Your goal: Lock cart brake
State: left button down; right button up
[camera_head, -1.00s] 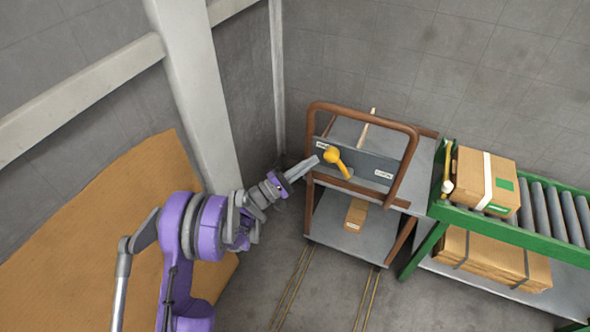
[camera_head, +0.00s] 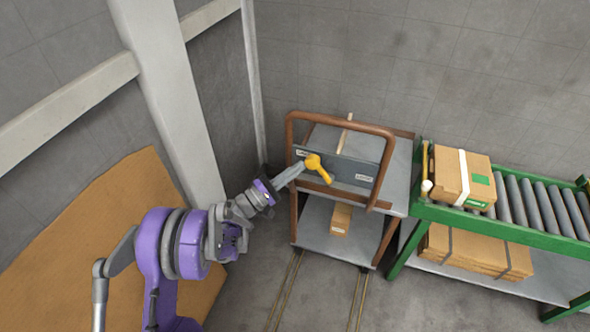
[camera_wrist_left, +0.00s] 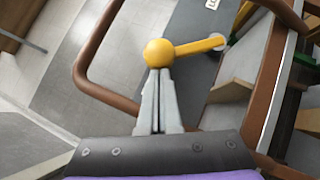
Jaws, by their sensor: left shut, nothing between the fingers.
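The cart (camera_head: 355,231) has a brown tube handle frame and a grey panel (camera_head: 347,172) with two small white labels, too small to read in the head view. A yellow lever (camera_head: 322,172) with a round knob is mounted on this panel and slants down to the right from its knob. In the left wrist view the lever (camera_wrist_left: 197,46) runs right from its knob to a pivot. My left gripper (camera_head: 301,166) is shut and empty, its fingertips at the knob's left side. In the wrist view the gripper (camera_wrist_left: 157,78) overlaps the knob's lower edge; contact is unclear.
A small carton (camera_head: 341,220) sits on the cart's lower shelf. A green roller conveyor (camera_head: 500,222) stands close to the cart's right, with a strapped box (camera_head: 452,180) on it. A wall and pillar (camera_head: 165,80) stand to the left. Rails cross the floor in front.

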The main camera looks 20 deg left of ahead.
aim_at(313, 161)
pick_arm(q)
jog(key=shift+r, duration=0.1)
jog(key=d+r+m+g+y+p, duration=0.1)
jog(key=r+m+p, duration=0.1)
jog(key=d+r+m+g+p, duration=0.2)
jog(key=m+p, duration=0.1)
jog(key=shift+d+r+g+y, duration=0.15)
jog(key=shift+d+g+y, duration=0.15)
jog(key=shift+y, duration=0.1)
jog(key=shift+s+d+r+m+g+y+p, duration=0.1)
jog(key=shift+d+r+m+g+y+p, duration=0.35)
jog(key=shift+d+m+p, duration=0.3)
jog(key=shift+s+d+m+g+y+p, duration=0.1)
jog(key=shift+d+m+g+y+p, duration=0.2)
jog(key=shift+d+m+y+p, duration=0.6)
jog(key=shift+w+d+m+g+y+p, duration=0.1)
jog(key=shift+d+m+g+y, duration=0.35)
jog(key=shift+d, duration=1)
jog(key=shift+s+d+m+g+y+p, duration=0.1)
jog(key=shift+d+m+y+p, duration=0.4)
jog(key=shift+d+y, duration=0.5)
jog(key=shift+d, duration=0.25)
